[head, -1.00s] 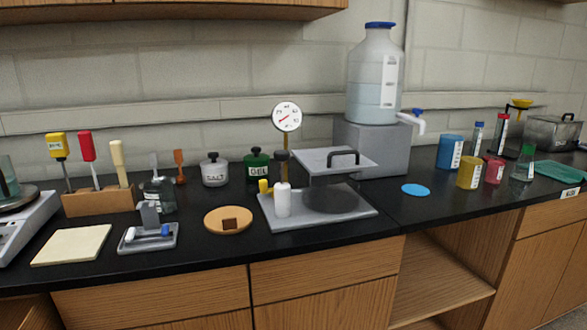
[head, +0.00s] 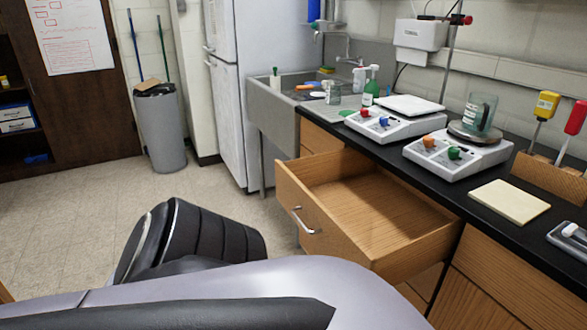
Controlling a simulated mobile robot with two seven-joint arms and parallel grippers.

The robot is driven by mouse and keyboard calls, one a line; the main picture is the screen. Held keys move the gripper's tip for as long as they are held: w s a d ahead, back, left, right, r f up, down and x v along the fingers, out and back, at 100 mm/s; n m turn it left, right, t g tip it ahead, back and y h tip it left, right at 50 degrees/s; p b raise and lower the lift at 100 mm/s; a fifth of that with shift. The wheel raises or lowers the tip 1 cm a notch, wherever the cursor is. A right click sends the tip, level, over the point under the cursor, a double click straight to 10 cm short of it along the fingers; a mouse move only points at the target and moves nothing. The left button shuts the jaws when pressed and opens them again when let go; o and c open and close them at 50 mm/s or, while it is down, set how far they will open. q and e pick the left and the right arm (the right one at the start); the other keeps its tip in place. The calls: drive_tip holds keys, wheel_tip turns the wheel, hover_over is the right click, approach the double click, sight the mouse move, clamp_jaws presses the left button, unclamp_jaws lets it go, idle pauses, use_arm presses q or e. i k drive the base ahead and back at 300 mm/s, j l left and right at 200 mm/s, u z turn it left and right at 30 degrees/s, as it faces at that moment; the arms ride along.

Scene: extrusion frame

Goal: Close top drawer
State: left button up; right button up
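The top drawer (head: 330,232) is pulled well out from under the black counter in the head view. Its wooden front faces left and carries a metal handle (head: 302,221). The inside that I can see is bare. My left arm crosses the bottom of the view, in front of and below the drawer's near side; whether it touches the drawer I cannot tell. Neither gripper's fingers show.
The black counter (head: 465,206) above the drawer holds two hot plates, a beaker and a pale pad. A sink (head: 280,110), a refrigerator (head: 232,90) and a grey bin (head: 160,130) stand beyond. The floor (head: 70,215) at left is clear.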

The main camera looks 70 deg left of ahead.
sight(351, 208)
drive_tip(key=u, duration=2.25)
